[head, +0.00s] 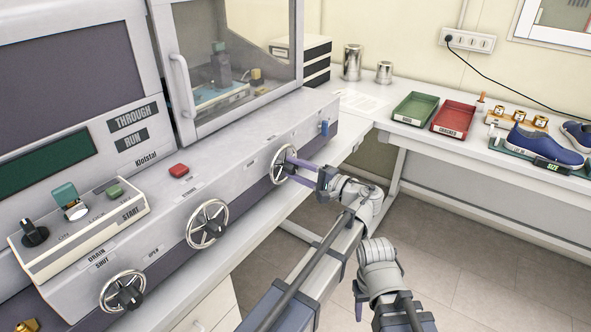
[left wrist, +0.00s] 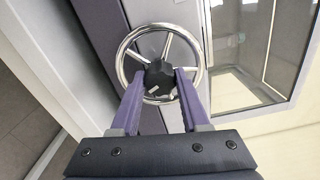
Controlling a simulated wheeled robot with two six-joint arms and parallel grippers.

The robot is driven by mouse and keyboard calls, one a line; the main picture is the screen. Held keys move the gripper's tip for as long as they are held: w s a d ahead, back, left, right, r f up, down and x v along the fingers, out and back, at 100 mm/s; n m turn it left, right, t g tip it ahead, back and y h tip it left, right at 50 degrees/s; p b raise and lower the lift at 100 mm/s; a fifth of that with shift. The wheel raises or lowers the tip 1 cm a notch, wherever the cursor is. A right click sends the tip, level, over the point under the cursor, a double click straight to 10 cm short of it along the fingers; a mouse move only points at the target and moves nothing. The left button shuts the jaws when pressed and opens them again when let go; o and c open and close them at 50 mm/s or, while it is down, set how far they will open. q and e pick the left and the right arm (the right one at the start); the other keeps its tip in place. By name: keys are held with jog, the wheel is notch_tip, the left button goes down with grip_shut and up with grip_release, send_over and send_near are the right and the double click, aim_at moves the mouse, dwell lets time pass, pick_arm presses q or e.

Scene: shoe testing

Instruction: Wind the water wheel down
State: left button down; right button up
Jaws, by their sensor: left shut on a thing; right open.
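A chrome spoked wheel (head: 279,166) with a black hub stands at the right end of the machine's sloping front panel; its small label is too small to read. My left gripper (head: 291,164) is shut on this wheel's hub. In the left wrist view its purple fingers (left wrist: 158,86) sit on either side of the black hub (left wrist: 158,73), inside the chrome rim (left wrist: 124,57). Two similar wheels are on the same panel, a middle one (head: 200,222) and a left one (head: 112,291) by the DRAIN label. My right gripper (head: 358,299), small and partly hidden, hangs low, open, away from the panel.
A red button (head: 179,170) and a blue lever (head: 324,128) are on the panel. A glass-doored chamber (head: 235,60) rises behind it. The right-hand bench holds a green tray (head: 414,105), a red tray (head: 455,117) and blue shoes (head: 545,143). Open floor lies at lower right.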

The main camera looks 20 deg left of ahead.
pick_arm(q)
jog(key=shift+n, duration=0.6)
jog(key=shift+c, duration=1.9)
grip_release()
